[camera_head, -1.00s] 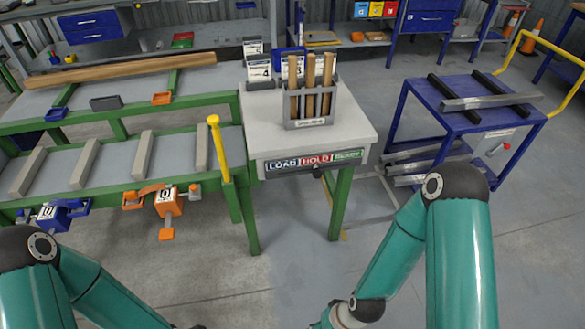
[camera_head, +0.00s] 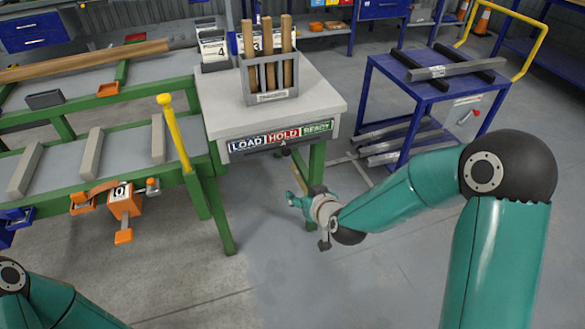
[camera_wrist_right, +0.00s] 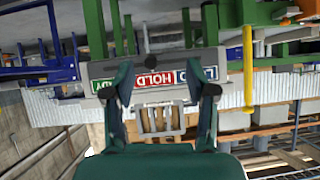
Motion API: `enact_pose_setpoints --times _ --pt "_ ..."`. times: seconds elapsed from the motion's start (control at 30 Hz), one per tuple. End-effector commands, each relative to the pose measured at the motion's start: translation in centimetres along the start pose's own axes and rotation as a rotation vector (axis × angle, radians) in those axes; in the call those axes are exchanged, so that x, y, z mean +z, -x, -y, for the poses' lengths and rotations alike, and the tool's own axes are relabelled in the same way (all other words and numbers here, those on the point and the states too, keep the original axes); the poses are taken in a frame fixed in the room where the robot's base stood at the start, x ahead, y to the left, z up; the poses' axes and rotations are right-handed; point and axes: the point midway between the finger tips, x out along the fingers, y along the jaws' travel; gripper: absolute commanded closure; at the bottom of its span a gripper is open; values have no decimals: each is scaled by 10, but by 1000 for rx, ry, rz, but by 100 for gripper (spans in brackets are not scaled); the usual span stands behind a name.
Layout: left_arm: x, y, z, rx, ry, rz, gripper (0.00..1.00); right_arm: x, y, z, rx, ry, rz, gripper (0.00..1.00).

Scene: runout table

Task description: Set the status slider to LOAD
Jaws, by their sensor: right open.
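The status slider's label strip (camera_head: 282,138) runs along the front edge of the grey-topped table, reading LOAD, HOLD and READY from left to right. Its dark knob (camera_head: 285,151) sits under the HOLD field. In the right wrist view the strip (camera_wrist_right: 153,79) appears upside down, with the knob (camera_wrist_right: 151,61) at HOLD. My right gripper (camera_head: 304,205) is in front of and below the strip, apart from the knob. Its two fingers (camera_wrist_right: 165,88) are spread and empty in the wrist view. My left gripper is out of view; only part of that arm shows.
A grey rack (camera_head: 270,83) with wooden pieces stands on the table (camera_head: 318,88). A yellow post (camera_head: 174,133) and green frame are left of the strip. A blue cart (camera_head: 400,73) with metal bars stands to the right. Floor in front is clear.

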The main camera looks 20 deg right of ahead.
Motion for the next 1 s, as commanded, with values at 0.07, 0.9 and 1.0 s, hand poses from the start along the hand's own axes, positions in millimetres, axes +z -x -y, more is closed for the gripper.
enact_pose_setpoints --times 0.07,0.9,1.0 --pt "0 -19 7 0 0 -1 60 -27 -2 -10 29 34 -105 44" --pt "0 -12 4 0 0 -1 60 -78 -124 -22 53 62 -176 44" --pt "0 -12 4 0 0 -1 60 -80 -139 -23 53 62 -176 44"
